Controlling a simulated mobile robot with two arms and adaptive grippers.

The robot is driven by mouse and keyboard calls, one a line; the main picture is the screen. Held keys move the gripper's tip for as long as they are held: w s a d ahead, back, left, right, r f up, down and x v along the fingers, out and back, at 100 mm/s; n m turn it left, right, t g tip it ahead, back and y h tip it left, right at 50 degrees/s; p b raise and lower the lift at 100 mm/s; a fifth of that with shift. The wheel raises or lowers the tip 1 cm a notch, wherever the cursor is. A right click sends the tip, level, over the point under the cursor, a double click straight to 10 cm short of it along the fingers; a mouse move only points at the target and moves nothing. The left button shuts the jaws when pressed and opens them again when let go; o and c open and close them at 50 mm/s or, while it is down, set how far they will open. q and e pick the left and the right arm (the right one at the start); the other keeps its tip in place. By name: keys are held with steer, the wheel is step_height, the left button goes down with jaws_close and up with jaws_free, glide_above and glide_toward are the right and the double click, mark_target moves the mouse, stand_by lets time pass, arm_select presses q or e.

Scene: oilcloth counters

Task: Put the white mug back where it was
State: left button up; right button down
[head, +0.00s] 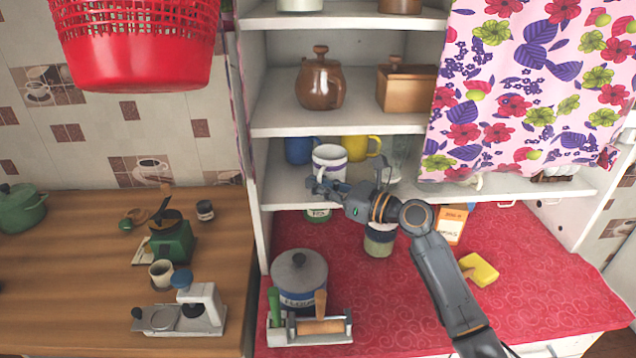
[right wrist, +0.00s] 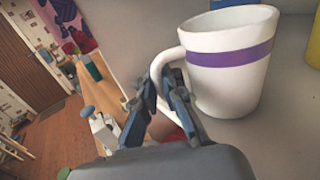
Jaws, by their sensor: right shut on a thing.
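The white mug (head: 330,160) with a purple band is upright at the lower shelf (head: 290,190), in front of the blue mug and the yellow mug. In the right wrist view the mug (right wrist: 230,85) is large, with its handle toward my gripper. My right gripper (head: 325,188) is at the mug's near side. Its fingers (right wrist: 165,100) are shut on the mug's handle in the right wrist view. The mug's base is at or very close to the shelf surface; I cannot tell if it touches. My left gripper is not in view.
A blue mug (head: 300,150) and a yellow mug (head: 360,147) stand behind the white mug; a clear glass (head: 401,150) is to the right. A floral curtain (head: 540,85) covers the right side of the shelves. A flour canister (head: 299,275) and jars stand below on the red counter.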

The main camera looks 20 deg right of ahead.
steer(key=shift+f, duration=0.1)
steer(key=c, duration=1.4)
jaws_free()
steer(key=shift+c, duration=0.2)
steer(key=shift+s+d, duration=0.2)
steer(key=b+v, duration=0.3)
steer(key=v, duration=0.8)
steer(key=shift+s, duration=0.2)
